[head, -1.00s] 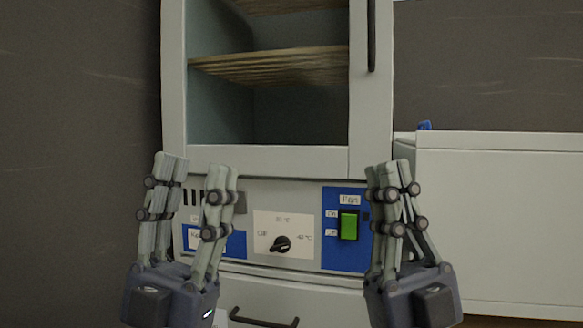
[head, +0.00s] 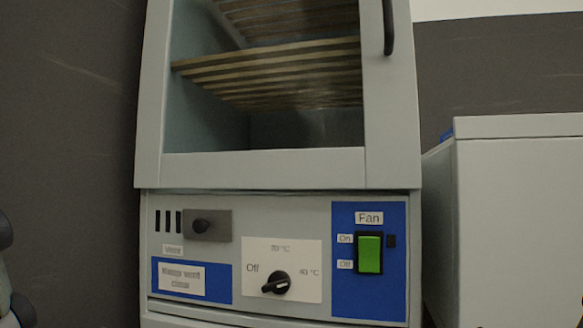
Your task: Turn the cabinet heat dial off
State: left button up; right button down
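The heat dial (head: 276,283) is a black knob on a white plate (head: 304,256) on the cabinet's front panel. The plate is marked "Off" at the left, a temperature at the top and what looks like 40 °C at the right. The knob's pale mark appears on its right side, toward the right-hand marking, away from "Off". Grey and dark parts that look like my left gripper (head: 8,275) show at the left edge, well away from the dial. Their fingertips are cut off. My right gripper is not clearly visible.
The cabinet (head: 270,170) has slatted wooden shelves (head: 280,75) behind its door, with a dark handle (head: 388,25). A white unit (head: 520,220) stands at the right.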

aim_at(279, 282)
jog(key=k+j, duration=0.15)
jog(key=j, duration=0.15)
jog(key=k+j, duration=0.15)
jog(key=j, duration=0.15)
jog(key=k+j, duration=0.15)
jog(key=j, duration=0.15)
jog(key=k+j, duration=0.15)
jog(key=j, duration=0.2)
